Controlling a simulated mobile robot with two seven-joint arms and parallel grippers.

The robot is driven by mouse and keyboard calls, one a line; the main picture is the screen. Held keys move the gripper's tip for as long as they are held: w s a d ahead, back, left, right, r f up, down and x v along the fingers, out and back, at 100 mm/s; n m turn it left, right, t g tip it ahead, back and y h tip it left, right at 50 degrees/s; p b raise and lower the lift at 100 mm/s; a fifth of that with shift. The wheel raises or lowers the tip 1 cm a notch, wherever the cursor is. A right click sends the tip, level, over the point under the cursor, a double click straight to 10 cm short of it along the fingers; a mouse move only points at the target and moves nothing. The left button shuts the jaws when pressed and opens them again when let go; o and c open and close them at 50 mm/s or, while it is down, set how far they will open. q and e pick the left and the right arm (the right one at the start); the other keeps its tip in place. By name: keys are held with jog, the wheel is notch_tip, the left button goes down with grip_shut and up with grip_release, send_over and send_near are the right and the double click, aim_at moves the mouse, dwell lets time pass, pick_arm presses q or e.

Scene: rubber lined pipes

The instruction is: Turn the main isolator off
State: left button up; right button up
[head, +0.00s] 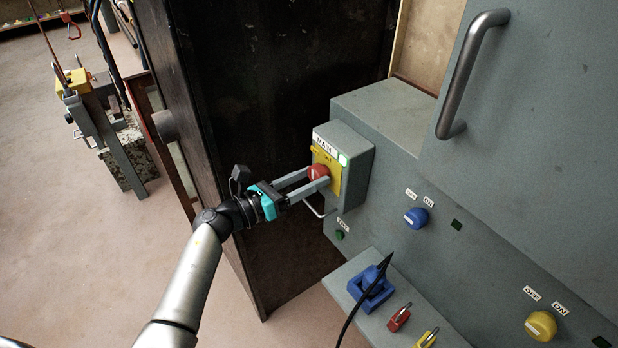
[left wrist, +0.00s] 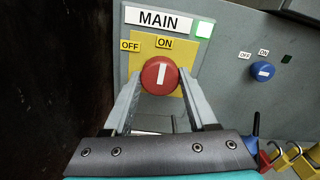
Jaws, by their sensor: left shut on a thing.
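The main isolator is a red round knob (head: 318,171) on a yellow plate (head: 327,158), on a grey box (head: 352,142) labelled MAIN. In the left wrist view the knob (left wrist: 160,76) has a white mark standing upright, toward the ON label (left wrist: 165,43). The OFF label (left wrist: 130,46) is to its left. A pale green indicator (left wrist: 203,29) sits beside the MAIN sign. My left gripper (head: 312,177) is shut on the knob, one finger on each side. My right gripper is not in view.
A blue knob (head: 416,217) and a yellow knob (head: 541,325) are on the grey panel to the right. A ledge below holds a blue device (head: 370,285) and red (head: 400,318) and yellow (head: 427,338) padlocks. A bar handle (head: 465,75) juts out at upper right. A dark panel (head: 270,100) stands behind my gripper.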

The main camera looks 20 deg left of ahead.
pick_arm(q)
jog(key=shift+c, duration=0.6)
jog(key=shift+n, duration=0.3)
jog(key=n+p, duration=0.1)
jog(key=n, duration=0.1)
jog(key=shift+n+p, duration=0.3)
jog(key=shift+n, duration=0.1)
jog(key=n+p, duration=0.2)
jog(key=n, duration=0.3)
jog(key=n+p, duration=0.1)
jog(key=n, duration=0.3)
jog(key=shift+n+p, duration=0.3)
jog(key=shift+n, duration=0.1)
jog(key=n+p, duration=0.1)
jog(key=n, duration=0.3)
jog(key=shift+n, duration=0.3)
jog(key=o, duration=1.4)
jog(key=shift+c, duration=0.2)
